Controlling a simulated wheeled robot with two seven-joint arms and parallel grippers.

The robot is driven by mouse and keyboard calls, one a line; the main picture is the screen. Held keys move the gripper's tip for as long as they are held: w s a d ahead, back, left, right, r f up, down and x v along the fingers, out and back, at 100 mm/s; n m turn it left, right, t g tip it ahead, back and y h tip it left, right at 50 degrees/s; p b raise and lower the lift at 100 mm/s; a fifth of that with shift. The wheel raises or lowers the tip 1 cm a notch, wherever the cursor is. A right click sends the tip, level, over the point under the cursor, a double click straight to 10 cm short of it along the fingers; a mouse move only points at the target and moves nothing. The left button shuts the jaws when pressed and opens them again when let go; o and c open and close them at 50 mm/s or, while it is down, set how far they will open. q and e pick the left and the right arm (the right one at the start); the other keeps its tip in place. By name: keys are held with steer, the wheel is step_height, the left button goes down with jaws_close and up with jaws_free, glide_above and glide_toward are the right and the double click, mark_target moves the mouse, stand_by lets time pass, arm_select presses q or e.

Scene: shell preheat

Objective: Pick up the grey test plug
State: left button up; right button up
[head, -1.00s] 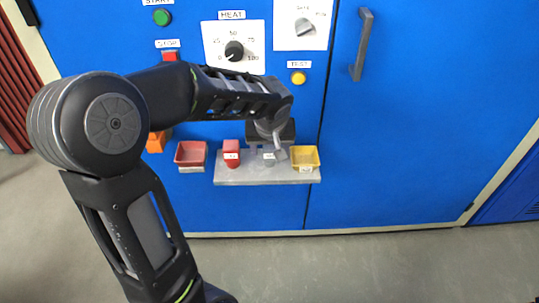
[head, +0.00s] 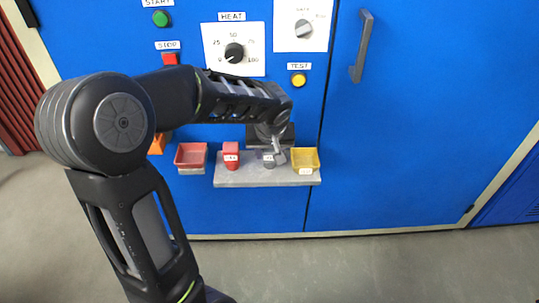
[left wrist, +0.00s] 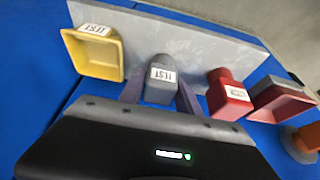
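The grey test plug (head: 268,160) stands on the grey shelf (head: 230,181), between the red plug and the yellow tray. In the left wrist view the plug (left wrist: 160,80) has a white TEST label and a rounded end. My left gripper (left wrist: 160,92) is at the plug, with one finger on each side of it. The fingers look open, with only narrow gaps to the plug. In the head view my left gripper (head: 267,145) is partly hidden by its own wrist. My right gripper is not in view.
A red plug (head: 231,155) stands left of the grey plug, and a yellow tray (head: 305,160) is close on its right. A red tray (head: 191,156) is farther left. The blue cabinet front rises behind, with a heat knob (head: 234,52) and yellow test button (head: 298,79).

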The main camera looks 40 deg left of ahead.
arm_select(q)
jaws_close()
stand_by(0.3)
step_height(320, 180, up, 10)
steer(key=shift+r+p, duration=0.1)
steer(key=shift+p, duration=1.15)
